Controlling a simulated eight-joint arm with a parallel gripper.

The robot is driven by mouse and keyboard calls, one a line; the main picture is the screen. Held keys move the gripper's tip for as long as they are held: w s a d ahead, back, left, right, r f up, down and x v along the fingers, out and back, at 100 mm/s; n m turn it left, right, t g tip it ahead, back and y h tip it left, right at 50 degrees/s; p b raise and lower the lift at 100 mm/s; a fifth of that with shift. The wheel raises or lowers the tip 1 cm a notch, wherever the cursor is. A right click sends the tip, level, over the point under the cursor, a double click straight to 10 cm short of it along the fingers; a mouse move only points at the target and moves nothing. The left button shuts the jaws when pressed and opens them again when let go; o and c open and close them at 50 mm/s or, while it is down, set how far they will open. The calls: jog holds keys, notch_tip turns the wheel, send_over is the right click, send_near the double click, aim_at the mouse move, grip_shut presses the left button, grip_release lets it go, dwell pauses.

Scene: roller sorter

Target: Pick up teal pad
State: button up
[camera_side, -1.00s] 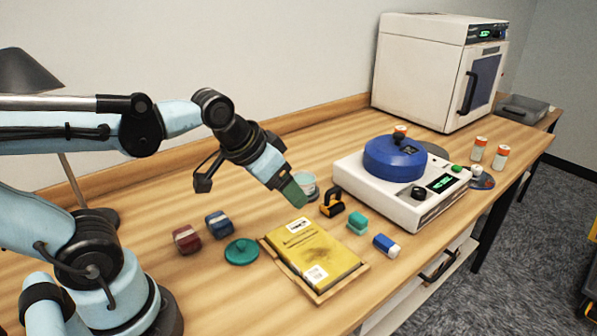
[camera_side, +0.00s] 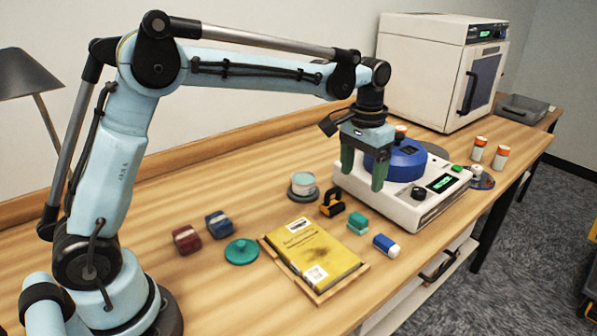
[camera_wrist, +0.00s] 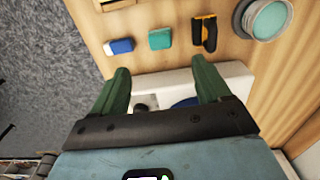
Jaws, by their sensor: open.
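The teal pad (camera_side: 357,222) is a small block lying on the wooden table between the yellow book and the white machine. It also shows in the wrist view (camera_wrist: 160,39), ahead of the fingertips and roughly centred between them. My gripper (camera_side: 363,180) points down with its green fingers apart and nothing between them. In the side view it hangs above the near left part of the white machine, higher than the pad and apart from it. The fingers also show in the wrist view (camera_wrist: 160,68).
A blue-white block (camera_side: 386,245), a black-yellow tool (camera_side: 332,203) and a yellow book (camera_side: 312,254) lie near the pad. The white machine (camera_side: 425,207) with a blue lid (camera_side: 408,158) is close by. A teal round lid (camera_side: 241,251) and red and blue blocks lie left.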

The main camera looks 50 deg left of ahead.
aim_at(359, 216)
jog(key=f, duration=1.2)
jog(key=shift+w+f, duration=0.3)
jog(key=shift+w, duration=0.05)
jog(key=shift+c, duration=0.2)
jog(key=c, duration=1.1)
jog(key=shift+c, duration=0.2)
jog(key=shift+r, duration=0.15)
notch_tip(359, 216, up, 4)
jog(key=shift+s+d+r, duration=0.1)
jog(key=shift+d, duration=0.05)
jog(key=s+d+r, duration=0.6)
jog(key=d, duration=0.3)
jog(key=shift+s+d+r, duration=0.15)
jog(key=shift+s+r, duration=0.1)
jog(key=shift+s, duration=0.05)
